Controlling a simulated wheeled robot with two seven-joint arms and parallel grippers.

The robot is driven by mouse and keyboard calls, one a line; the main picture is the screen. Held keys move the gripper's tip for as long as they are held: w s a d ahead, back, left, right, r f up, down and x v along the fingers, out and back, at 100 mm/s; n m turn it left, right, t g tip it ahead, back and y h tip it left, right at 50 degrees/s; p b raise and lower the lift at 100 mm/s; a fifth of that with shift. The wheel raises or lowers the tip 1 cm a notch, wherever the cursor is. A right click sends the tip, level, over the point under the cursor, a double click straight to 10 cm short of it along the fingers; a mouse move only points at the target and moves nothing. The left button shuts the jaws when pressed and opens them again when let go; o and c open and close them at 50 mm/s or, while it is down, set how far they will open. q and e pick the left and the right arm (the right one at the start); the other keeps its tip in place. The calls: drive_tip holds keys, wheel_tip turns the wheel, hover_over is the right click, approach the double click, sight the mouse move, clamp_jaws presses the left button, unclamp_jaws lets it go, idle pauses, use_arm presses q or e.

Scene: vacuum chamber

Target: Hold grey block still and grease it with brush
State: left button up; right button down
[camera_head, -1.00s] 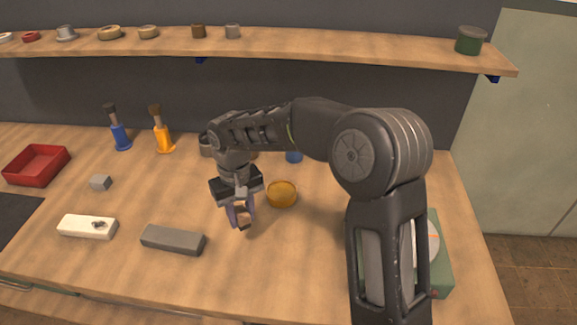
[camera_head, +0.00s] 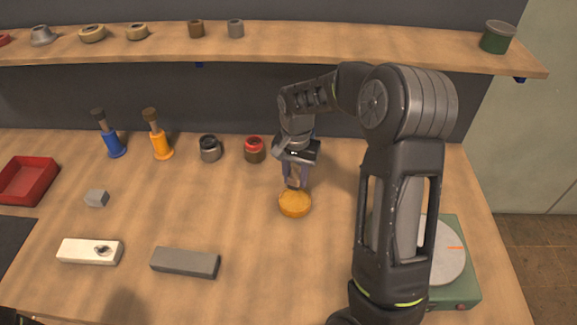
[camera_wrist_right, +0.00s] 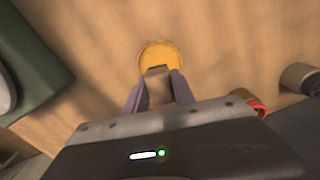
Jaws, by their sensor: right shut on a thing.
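A long dark grey block (camera_head: 186,263) lies flat at the front of the worktop, with nothing touching it. My right gripper (camera_head: 296,184) is shut on a brown, narrow piece, seemingly the brush, which also shows between the fingers in the right wrist view (camera_wrist_right: 158,85). It is over a round orange-yellow dish (camera_head: 295,205), also in the right wrist view (camera_wrist_right: 160,54). The brush's lower end is at the dish; whether it touches the contents I cannot tell. My left gripper is out of view.
Blue (camera_head: 115,147) and orange (camera_head: 161,145) dark-topped holders, a dark jar (camera_head: 210,149) and a red-topped jar (camera_head: 254,150) stand at the back. A red tray (camera_head: 27,181) and a white block (camera_head: 89,251) are left. A green device (camera_head: 462,285) is right. The middle is clear.

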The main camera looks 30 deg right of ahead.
sight(295, 201)
drive_tip(key=shift+s, duration=0.15)
drive_tip(key=shift+f, duration=0.3)
drive_tip(key=shift+f+b, duration=2.05)
drive_tip(key=shift+f, duration=0.65)
drive_tip(key=shift+f+b, duration=0.45)
drive_tip(key=shift+f, duration=0.15)
drive_tip(key=shift+r, duration=0.15)
drive_tip(key=shift+r+p, duration=2.45)
drive_tip(key=shift+r, duration=1)
